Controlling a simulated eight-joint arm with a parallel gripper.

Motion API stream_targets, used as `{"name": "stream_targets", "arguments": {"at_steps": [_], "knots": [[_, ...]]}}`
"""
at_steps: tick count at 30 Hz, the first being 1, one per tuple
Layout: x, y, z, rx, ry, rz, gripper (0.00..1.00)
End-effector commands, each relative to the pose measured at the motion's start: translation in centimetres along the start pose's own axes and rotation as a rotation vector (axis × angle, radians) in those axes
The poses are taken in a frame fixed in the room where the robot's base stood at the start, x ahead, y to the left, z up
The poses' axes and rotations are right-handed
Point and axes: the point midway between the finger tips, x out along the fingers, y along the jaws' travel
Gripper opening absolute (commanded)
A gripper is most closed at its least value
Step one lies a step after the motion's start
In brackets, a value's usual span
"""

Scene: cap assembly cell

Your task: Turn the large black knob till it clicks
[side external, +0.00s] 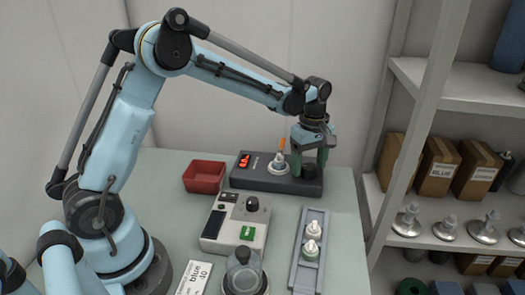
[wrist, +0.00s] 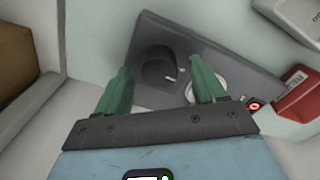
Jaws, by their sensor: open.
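The large black knob (wrist: 158,68) with a pale pointer mark stands on the dark grey device (wrist: 222,62) in the wrist view. In the side external view the knob (side external: 308,172) is at the right end of that device (side external: 265,183), partly hidden by my fingers. My gripper (side external: 310,171) points down over it with its green fingers apart. In the wrist view my gripper (wrist: 160,64) has one finger on each side of the knob, with gaps showing. I cannot tell whether the fingertips reach down around the knob.
A white round piece with an orange top (side external: 281,156) stands close beside my left finger. A red display (side external: 244,161) glows on the device. A red bin (side external: 205,178) is left of it. A grey box with a smaller black knob (side external: 252,203) and a rail with white caps (side external: 311,240) are in front.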

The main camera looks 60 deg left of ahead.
Motion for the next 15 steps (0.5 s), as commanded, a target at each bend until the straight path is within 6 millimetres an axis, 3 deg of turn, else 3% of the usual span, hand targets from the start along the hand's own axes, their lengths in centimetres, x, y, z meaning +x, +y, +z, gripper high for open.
{"name": "stream_targets", "arguments": {"at_steps": [5, 15], "knots": [[-0.02, 0.0, 0.0, 0.0, 0.0, 0.0, 0.66], [-0.04, 0.0, 0.0, 0.0, 0.0, 0.0, 0.14]]}}
